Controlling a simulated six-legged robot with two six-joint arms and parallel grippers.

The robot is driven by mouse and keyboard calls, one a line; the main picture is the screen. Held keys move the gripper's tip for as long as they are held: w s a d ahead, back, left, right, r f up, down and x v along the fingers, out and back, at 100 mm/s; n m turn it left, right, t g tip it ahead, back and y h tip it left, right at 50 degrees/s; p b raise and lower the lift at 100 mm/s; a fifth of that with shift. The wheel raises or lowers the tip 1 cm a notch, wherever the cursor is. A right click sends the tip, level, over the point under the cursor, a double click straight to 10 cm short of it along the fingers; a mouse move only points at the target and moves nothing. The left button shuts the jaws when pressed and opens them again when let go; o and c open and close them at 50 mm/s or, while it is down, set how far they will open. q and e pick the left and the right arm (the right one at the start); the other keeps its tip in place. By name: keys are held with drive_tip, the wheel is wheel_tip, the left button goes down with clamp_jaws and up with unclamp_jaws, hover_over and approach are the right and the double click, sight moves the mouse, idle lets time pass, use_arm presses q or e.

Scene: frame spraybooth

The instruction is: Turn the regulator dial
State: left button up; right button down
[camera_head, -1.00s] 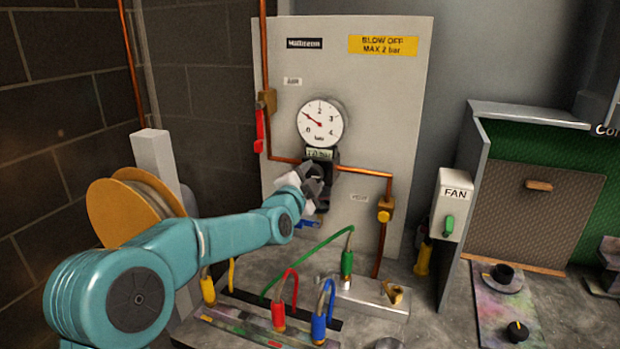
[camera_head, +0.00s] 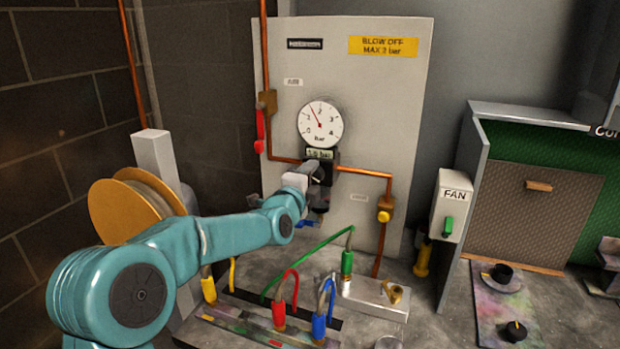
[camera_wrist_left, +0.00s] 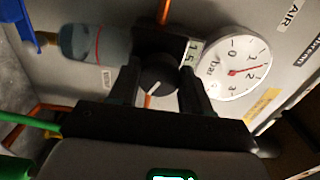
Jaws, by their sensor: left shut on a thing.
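The regulator dial (camera_wrist_left: 158,76) is a black round knob with a white pointer line, seen in the left wrist view. My left gripper (camera_head: 318,178) is shut on it, with one dark finger on each side. In the head view the gripper mostly hides the dial. The round pressure gauge (camera_head: 320,124) is above it, also in the left wrist view (camera_wrist_left: 232,64). Its red needle points between 1 and 2. The small digital display (camera_head: 319,154) under the gauge reads about 1.5 bar. My right gripper is not in view.
Copper pipes (camera_head: 365,173) run along the grey panel (camera_head: 370,100), with a red-handled valve (camera_head: 260,131) at left. Coloured hoses (camera_head: 330,290) stand on the bench below. A fan switch box (camera_head: 452,205) and a booth are at right. A cable reel (camera_head: 130,208) stands behind my left arm.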

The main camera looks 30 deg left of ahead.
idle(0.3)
use_arm(q)
drive_tip(key=o, duration=1.1)
drive_tip(key=shift+c, duration=0.2)
drive_tip(key=shift+s, duration=0.1)
drive_tip(key=b+v, duration=0.3)
drive_tip(key=v, duration=1.3)
drive_tip(key=shift+d, duration=0.2)
drive_tip(key=shift+s, duration=0.1)
